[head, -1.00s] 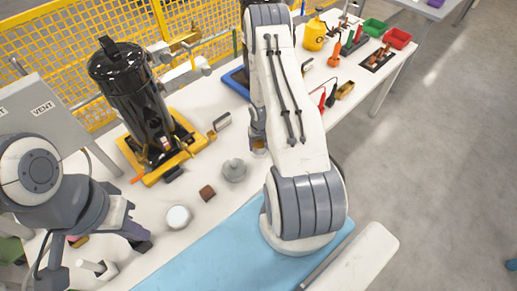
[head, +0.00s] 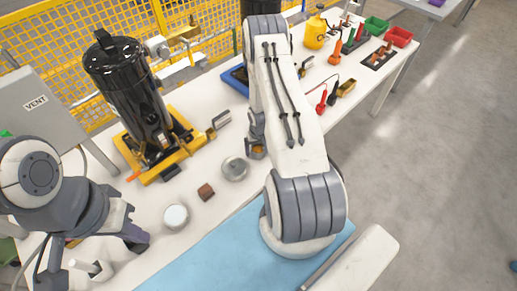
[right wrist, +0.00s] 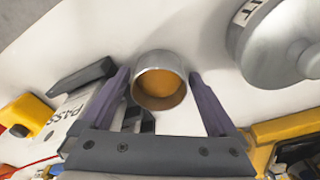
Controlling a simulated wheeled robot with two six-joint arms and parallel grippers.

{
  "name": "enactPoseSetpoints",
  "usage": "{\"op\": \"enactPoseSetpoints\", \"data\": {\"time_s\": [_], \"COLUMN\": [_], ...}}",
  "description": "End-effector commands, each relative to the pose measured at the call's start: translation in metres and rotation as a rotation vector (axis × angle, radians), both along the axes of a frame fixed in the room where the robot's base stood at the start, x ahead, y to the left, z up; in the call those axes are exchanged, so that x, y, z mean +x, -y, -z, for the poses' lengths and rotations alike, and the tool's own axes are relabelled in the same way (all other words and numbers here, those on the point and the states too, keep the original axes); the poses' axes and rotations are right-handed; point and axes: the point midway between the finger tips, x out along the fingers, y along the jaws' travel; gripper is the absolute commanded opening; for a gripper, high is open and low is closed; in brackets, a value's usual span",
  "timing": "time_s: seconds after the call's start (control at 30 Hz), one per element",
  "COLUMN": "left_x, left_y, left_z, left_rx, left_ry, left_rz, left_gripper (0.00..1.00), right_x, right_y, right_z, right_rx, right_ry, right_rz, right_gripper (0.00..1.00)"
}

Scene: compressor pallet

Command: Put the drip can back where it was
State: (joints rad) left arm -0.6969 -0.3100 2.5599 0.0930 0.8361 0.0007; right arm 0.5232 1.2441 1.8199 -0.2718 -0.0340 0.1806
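The drip can is a small, round metal can with an orange-brown inside. It shows in the right wrist view (right wrist: 160,82) and partly behind my right arm in the head view (head: 257,153). I cannot tell whether the can is touching the table. My left gripper (head: 137,238) is at the lower left, above the table; its opening cannot be made out.
A black compressor (head: 133,90) stands on a yellow base (head: 158,170). A silver round part (head: 234,169), a brown block (head: 206,192) and a white round piece (head: 176,217) lie nearby. A blue mat (head: 220,255) covers the front. A yellow jug (head: 315,33) stands farther back.

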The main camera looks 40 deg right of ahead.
Motion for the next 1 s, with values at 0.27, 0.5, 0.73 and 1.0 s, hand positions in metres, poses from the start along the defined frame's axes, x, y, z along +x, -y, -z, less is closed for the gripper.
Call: {"op": "enactPoseSetpoints", "data": {"time_s": [0.27,0.5,0.73,1.0], "left_x": [0.0,0.0,0.0,0.0], "left_y": [0.0,0.0,0.0,0.0], "left_z": [-0.003,-0.02,-0.053,-0.07], "left_rx": [0.0,0.0,0.0,0.0], "left_ry": [0.0,0.0,0.0,0.0], "left_rz": [0.0,-0.001,-0.002,0.001], "left_gripper": [0.0,0.0,0.0,0.0], "right_x": [0.0,-0.003,-0.008,-0.012], "right_y": [0.0,-0.001,-0.004,-0.006], "right_z": [-0.003,-0.042,-0.095,-0.122], "right_rx": [0.0,-0.001,0.0,0.0], "right_ry": [0.0,0.001,0.0,-0.001], "right_rz": [0.0,-0.001,-0.001,0.0], "right_gripper": [0.94,0.94,0.94,0.94]}}
